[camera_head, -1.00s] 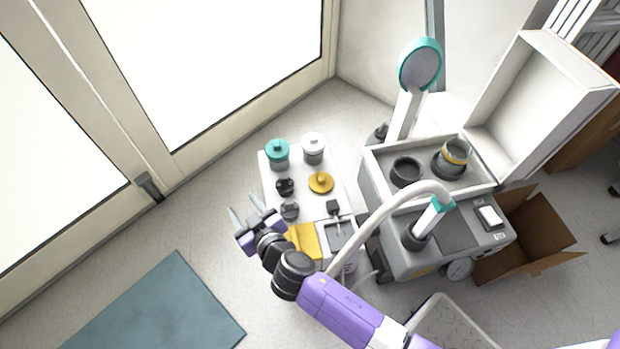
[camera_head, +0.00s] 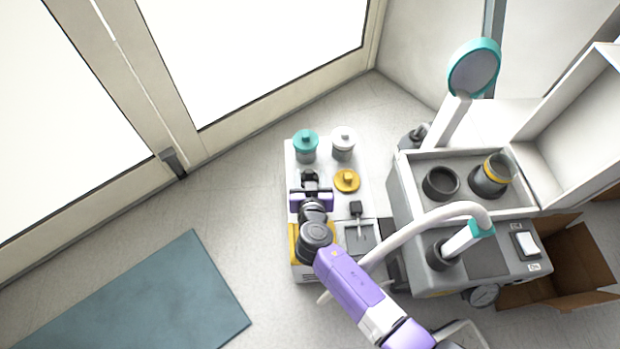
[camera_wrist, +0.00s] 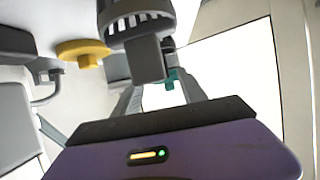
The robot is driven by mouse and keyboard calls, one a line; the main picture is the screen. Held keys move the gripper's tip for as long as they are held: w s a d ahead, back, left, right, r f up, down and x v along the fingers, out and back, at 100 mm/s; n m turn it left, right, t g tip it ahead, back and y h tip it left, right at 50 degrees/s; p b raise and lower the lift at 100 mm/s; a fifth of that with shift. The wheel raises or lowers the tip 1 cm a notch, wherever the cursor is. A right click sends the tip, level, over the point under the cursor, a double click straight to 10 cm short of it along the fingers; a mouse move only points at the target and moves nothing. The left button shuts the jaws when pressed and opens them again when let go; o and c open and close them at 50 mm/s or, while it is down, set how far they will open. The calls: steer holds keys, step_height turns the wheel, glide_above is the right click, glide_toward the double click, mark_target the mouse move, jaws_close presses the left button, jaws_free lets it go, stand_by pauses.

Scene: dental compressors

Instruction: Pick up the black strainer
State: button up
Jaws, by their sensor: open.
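The black strainer (camera_wrist: 136,28), a dark slotted piece with a square grey knob, is at the top middle of the wrist view. In the head view a black piece (camera_head: 309,177), seemingly the strainer, shows on the white table just beyond my gripper (camera_head: 310,188). In the wrist view my gripper (camera_wrist: 158,82) is open, its two fingers pointing towards the strainer, with the knob in front of or between their tips. I cannot tell if they touch it. My gripper covers the spot in the head view where a second black piece stood.
A yellow knobbed lid (camera_head: 347,181) lies right of my gripper. Teal (camera_head: 305,147) and white-lidded (camera_head: 342,144) jars stand behind. A yellow block (camera_head: 295,243) is partly under my arm. A grey compressor unit (camera_head: 408,215) stands to the right.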

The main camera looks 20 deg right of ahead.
mark_target(309, 170)
steer(key=b+x, duration=0.2)
steer(key=x, duration=0.3)
steer(key=shift+w+f, duration=0.15)
steer(key=shift+w, duration=0.2)
jaws_close()
